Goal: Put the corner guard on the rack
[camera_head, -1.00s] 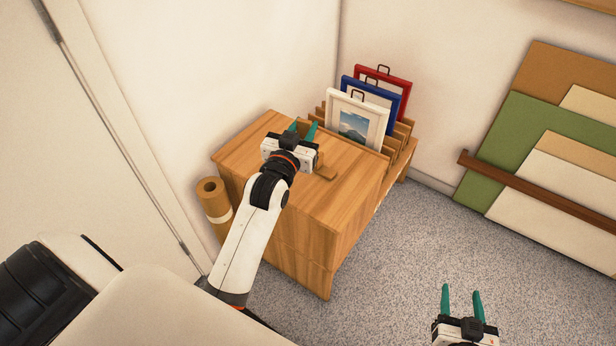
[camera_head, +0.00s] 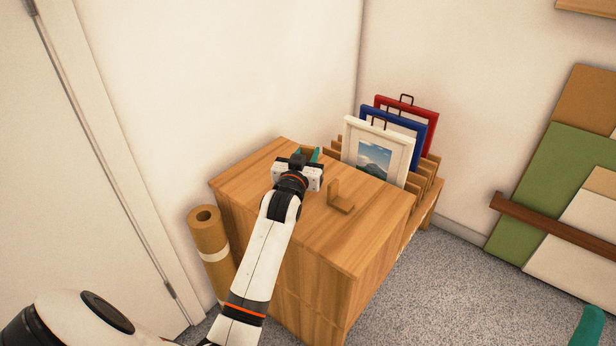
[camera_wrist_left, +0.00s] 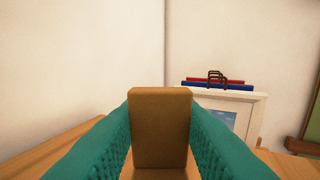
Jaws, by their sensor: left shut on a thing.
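My left gripper (camera_head: 308,153) is at the back of the wooden cabinet top. Its teal fingers are shut on a brown corner guard (camera_wrist_left: 162,125), which stands upright between them in the left wrist view. Little of the held piece shows in the head view. A second brown L-shaped corner guard (camera_head: 340,204) rests on the cabinet top to the right of my left gripper. The wooden slotted rack (camera_head: 432,182) stands beyond the cabinet top and holds white, blue and red frames. Of my right gripper, only a teal finger (camera_head: 590,328) shows at the lower right.
The cabinet top (camera_head: 335,245) is otherwise clear. A brown paper roll (camera_head: 209,240) stands against the cabinet's left side. The white framed print (camera_head: 408,155) is the nearest frame. Walls close in behind and left. Coloured panels (camera_head: 540,170) lean behind a rail at right.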

